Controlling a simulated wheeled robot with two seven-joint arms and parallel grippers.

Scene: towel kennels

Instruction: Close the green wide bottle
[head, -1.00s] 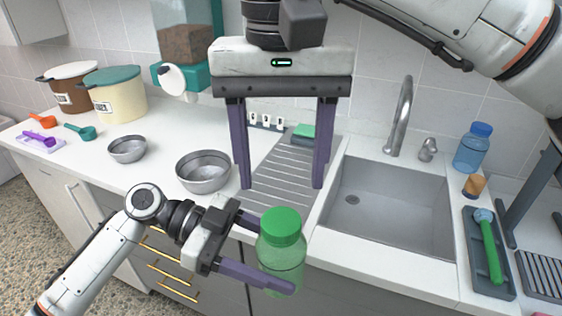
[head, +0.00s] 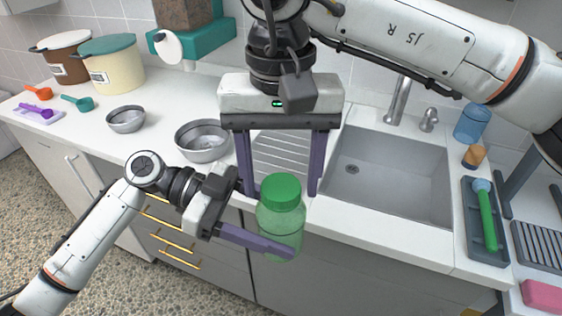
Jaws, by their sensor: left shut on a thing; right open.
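The green wide bottle (head: 281,219) is translucent green with a solid green lid (head: 281,190) on its mouth. I cannot tell how tightly the lid sits. My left gripper (head: 277,225) is shut on the bottle's body and holds it upright in front of the counter edge. My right gripper (head: 283,190) is open and points down from above. Its two purple fingers are spread to the left and right behind and above the lid, with the lid showing between their tips; they do not appear to touch it.
A sink (head: 388,178) with a faucet (head: 397,100) lies behind to the right. Metal bowls (head: 203,142) and lidded canisters (head: 110,65) stand on the left counter. A blue bottle (head: 471,124), a grey tray (head: 487,243) with a green-handled brush and a pink block (head: 541,296) are at right.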

